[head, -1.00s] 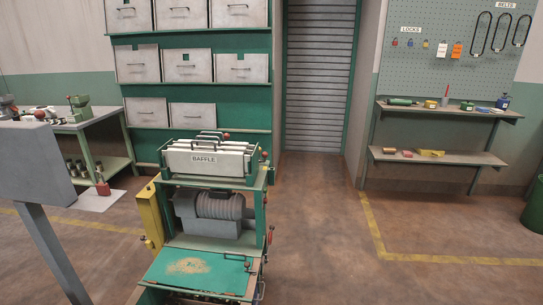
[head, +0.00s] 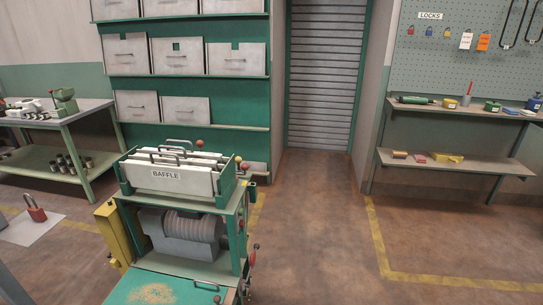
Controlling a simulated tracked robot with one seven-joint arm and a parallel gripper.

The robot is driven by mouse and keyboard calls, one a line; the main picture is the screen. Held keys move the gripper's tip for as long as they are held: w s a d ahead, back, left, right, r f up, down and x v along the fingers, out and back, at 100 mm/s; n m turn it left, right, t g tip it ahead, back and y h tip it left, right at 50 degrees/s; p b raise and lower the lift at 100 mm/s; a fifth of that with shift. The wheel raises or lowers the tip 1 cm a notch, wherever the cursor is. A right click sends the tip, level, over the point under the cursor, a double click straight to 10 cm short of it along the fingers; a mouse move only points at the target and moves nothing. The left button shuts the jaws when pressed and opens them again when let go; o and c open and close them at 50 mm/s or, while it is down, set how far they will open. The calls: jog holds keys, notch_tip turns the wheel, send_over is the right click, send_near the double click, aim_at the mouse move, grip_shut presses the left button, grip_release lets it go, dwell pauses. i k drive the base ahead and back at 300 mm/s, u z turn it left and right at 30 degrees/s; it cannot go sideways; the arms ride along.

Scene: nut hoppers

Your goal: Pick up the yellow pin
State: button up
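No pin can be told for certain at this size. A small yellow-orange knob (head: 238,158) shows at the top right corner of the green machine (head: 232,225), just above a red knob (head: 245,167). A small yellow piece (head: 115,263) also shows low beside the yellow side guard (head: 113,233); I cannot tell whether either is the yellow pin. White plates marked BAFFLE (head: 166,175) stand in the machine's top rack. My gripper is not in view.
A workbench (head: 85,112) stands at the left, with a red padlock-shaped object (head: 34,209) on a pale floor sheet. Shelves (head: 455,168) with small tools are at the right. The floor (head: 310,230) right of the machine is clear.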

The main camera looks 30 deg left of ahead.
aim_at(239, 161)
jog(key=z, duration=0.05)
jog(key=i, duration=2.05)
jog(key=u, duration=2.15)
jog(key=i, duration=1.05)
jog(key=z, duration=0.15)
jog(key=k, duration=0.95)
jog(key=u, duration=0.1)
